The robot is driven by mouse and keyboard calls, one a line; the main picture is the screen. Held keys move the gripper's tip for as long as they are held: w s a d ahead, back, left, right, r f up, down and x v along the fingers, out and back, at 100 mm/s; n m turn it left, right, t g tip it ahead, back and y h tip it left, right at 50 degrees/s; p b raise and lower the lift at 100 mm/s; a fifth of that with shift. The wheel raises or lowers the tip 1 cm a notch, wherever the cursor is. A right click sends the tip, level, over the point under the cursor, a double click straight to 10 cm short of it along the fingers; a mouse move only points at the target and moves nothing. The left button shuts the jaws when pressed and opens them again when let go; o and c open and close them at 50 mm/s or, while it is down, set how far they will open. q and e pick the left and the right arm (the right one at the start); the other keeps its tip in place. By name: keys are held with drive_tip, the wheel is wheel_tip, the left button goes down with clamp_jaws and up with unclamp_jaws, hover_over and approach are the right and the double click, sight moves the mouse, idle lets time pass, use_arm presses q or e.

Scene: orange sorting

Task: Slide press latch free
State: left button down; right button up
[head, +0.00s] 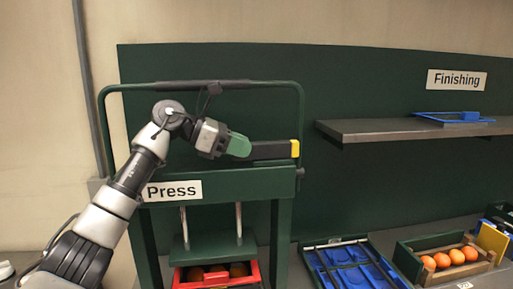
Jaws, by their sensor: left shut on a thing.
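The green press (220,186) stands at the left with a "Press" sign on its crossbeam. Its latch (270,151) is a black bar with a yellow right end, lying level along the top of the crossbeam. My left gripper (240,146), with green fingers, reaches in from the left and is shut on the left end of the latch. The fingers hide that end. My right gripper is not in view.
A red crate (181,286) with oranges sits under the press plate. A blue tray (308,259) and a wooden crate of oranges (429,278) stand to the right. A grey shelf (390,131) under the "Finishing" sign holds a blue item (462,116). A rounded bar (255,84) arches above my wrist.

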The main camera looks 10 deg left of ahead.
use_arm(q)
drive_tip(key=shift+s+a, duration=0.25)
drive_tip(key=shift+a, duration=0.35)
drive_tip(key=shift+d, duration=0.15)
drive_tip(key=c, duration=1.3)
unclamp_jaws()
drive_tip(key=o, duration=0.4)
drive_tip(key=shift+a, duration=0.25)
drive_tip(key=shift+s+a+r, duration=0.1)
drive_tip(key=shift+a, duration=0.15)
drive_tip(key=b+v, duration=0.2)
drive_tip(key=v, duration=0.5)
